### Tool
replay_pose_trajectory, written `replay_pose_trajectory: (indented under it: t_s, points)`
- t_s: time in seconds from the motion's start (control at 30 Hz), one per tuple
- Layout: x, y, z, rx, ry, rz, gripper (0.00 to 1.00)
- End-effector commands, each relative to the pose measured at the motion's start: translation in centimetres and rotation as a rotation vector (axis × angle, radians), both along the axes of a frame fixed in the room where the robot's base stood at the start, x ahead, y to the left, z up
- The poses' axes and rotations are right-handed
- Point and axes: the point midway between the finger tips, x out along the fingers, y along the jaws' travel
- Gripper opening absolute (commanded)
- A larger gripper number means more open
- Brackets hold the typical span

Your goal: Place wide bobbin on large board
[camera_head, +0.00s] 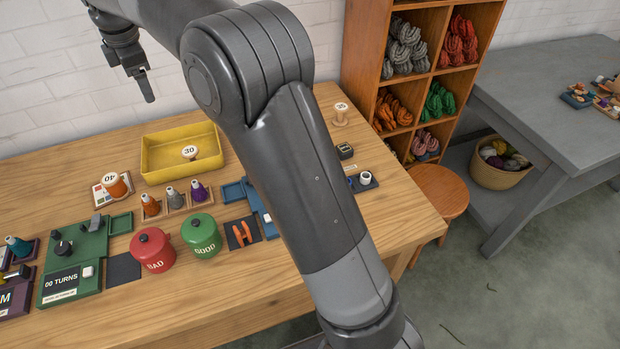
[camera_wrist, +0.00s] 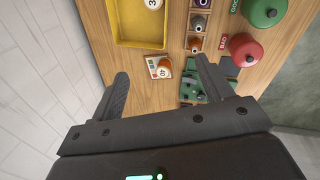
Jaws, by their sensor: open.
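A bobbin marked 40 (camera_head: 115,185), with orange winding, stands on a small white card (camera_head: 103,196) left of the yellow tray. It also shows in the wrist view (camera_wrist: 162,70), between my open fingers in the picture and beyond them. A pale bobbin marked 30 (camera_head: 190,153) is in the yellow tray (camera_head: 160,172), and one marked 25 (camera_head: 341,113) stands at the table's back right. I cannot tell which is the wide bobbin. A green board (camera_head: 92,283) lies at left; a blue board (camera_head: 262,217) is partly behind my arm. My gripper (camera_head: 148,88) is open, empty, high above the table.
A red BAD pot (camera_head: 153,250) and a green GOOD pot (camera_head: 201,236) stand near the table's front. Several small thread cones stand in a wooden rack (camera_head: 176,207). A shelf (camera_head: 410,85) of skeins is at right. Bare wood lies right of the tray.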

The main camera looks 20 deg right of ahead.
Motion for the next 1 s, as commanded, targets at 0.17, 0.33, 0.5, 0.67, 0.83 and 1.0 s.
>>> replay_pose_trajectory:
  t_s: [0.17, 0.33, 0.5, 0.67, 0.83, 1.0]
  points:
    - [-4.3, -5.5, 3.4, 0.055, -0.035, -0.247, 0.73]
    - [-9.0, -10.2, 5.1, 0.115, -0.065, -0.486, 0.73]
    - [-14.4, -14.6, 5.8, 0.186, -0.093, -0.726, 0.73]
    - [-19.7, -18.3, 5.3, 0.26, -0.117, -0.953, 0.73]
    - [-25.5, -21.5, 3.7, 0.349, -0.14, -1.192, 0.73]
    - [-31.1, -24.0, 1.1, 0.448, -0.157, -1.426, 0.73]
